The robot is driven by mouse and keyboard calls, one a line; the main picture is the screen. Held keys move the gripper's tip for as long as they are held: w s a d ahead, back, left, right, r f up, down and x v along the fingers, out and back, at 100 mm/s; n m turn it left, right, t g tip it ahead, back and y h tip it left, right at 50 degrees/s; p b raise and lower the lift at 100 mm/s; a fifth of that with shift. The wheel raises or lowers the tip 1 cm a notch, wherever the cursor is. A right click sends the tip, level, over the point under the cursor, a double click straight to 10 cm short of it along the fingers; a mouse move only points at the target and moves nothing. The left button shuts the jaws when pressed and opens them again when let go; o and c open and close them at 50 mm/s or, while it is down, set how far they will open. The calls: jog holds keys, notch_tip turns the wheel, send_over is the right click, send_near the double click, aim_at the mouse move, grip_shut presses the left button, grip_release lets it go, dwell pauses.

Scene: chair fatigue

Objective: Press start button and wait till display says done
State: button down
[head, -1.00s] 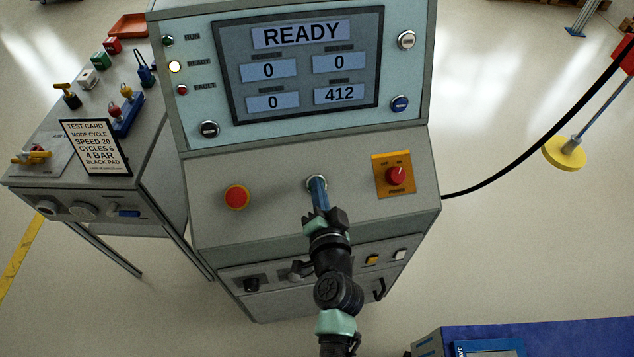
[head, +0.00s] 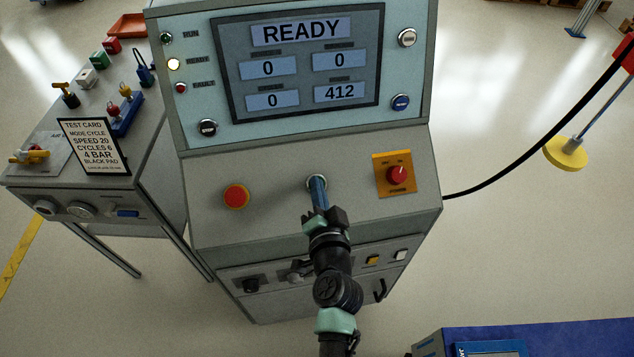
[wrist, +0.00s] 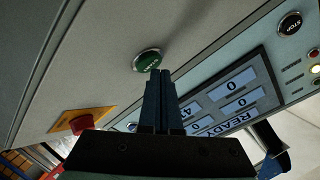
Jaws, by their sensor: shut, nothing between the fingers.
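The control console shows its display (head: 300,62) in the head view, reading READY, with several value boxes showing 0, 0, 0 and 412. The round green start button (wrist: 147,61) sits in a metal ring on the sloped panel in the wrist view. My gripper (head: 318,186) is shut and empty, its blue fingers pointing at the button and mostly hiding it in the head view. In the wrist view, my fingertips (wrist: 160,76) are right by the button's edge; I cannot tell whether they touch it. The display also shows in the wrist view (wrist: 232,94).
A black stop button (wrist: 290,23) shows in the wrist view. A side table with a test card (head: 93,147) stands left.

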jog(key=shift+w+f+b, duration=0.15)
jog(key=shift+f+b, duration=0.2)
dwell(0.4)
jog(key=shift+r, duration=0.15)
jog(key=shift+s+r+p, duration=0.4)
jog(key=shift+r+p, duration=0.15)
dwell(0.3)
jog(key=r, duration=0.1)
jog(key=s+r+p, duration=0.1)
jog(key=p, duration=0.1)
jog(key=shift+s+d+r, duration=0.25)
jog(key=shift+r, duration=0.15)
jog(key=shift+s+d+r+p, duration=0.1)
jog(key=shift+s+r+p, duration=0.5)
jog(key=shift+r+p, duration=0.1)
